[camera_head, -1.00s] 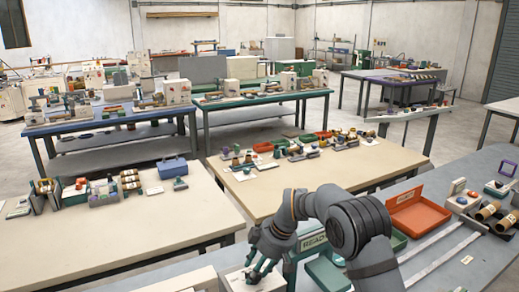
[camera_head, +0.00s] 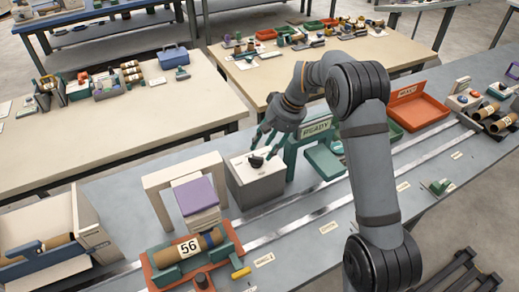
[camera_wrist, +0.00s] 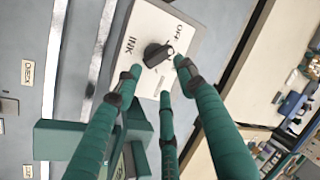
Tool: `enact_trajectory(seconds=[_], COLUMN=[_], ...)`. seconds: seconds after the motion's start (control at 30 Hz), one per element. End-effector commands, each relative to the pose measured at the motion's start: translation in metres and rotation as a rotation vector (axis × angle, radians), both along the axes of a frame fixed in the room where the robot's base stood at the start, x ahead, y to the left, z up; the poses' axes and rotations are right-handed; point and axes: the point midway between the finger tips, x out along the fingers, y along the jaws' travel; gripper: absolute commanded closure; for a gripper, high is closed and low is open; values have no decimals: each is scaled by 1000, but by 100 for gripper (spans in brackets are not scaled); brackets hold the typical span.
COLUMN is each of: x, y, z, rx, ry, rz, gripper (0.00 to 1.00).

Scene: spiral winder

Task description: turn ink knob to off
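The ink knob (camera_wrist: 158,53) is a small dark knob on the pale top of the ink box (camera_head: 258,184). In the wrist view, "INK" is printed to its left and "OFF" at its upper right. The dark knob (camera_head: 256,162) also shows on the box in the head view. My gripper (camera_wrist: 157,76) has three green-sleeved fingers, spread open around the near side of the knob. Two fingertips flank it and the third is below it. I cannot tell whether any finger touches it. In the head view my gripper (camera_head: 267,147) is right above the box.
A green "READY" frame (camera_head: 316,128) stands close right of the ink box. A white arch (camera_head: 155,181) and a roll marked 56 (camera_head: 188,248) are to the left. An orange tray (camera_head: 416,108) is farther right. Metal rails (camera_head: 330,188) run along the bench in front.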

Motion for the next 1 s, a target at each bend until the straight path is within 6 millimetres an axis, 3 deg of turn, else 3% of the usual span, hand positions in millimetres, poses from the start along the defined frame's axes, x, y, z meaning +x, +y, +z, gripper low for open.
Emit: enact_trajectory(seconds=[0.03, 0.3, 0.5, 0.77, 1.0], x=[0, -9, -17, -20, -19], y=[-2, -15, -20, -17, -1], z=[12, 45, 57, 49, 10], rx=[17, 110, 146, 156, 152], ry=[59, 438, 625, 692, 692], rz=[-140, -1043, -1487, -1638, -1637], gripper=[60, 60, 60, 60, 60])
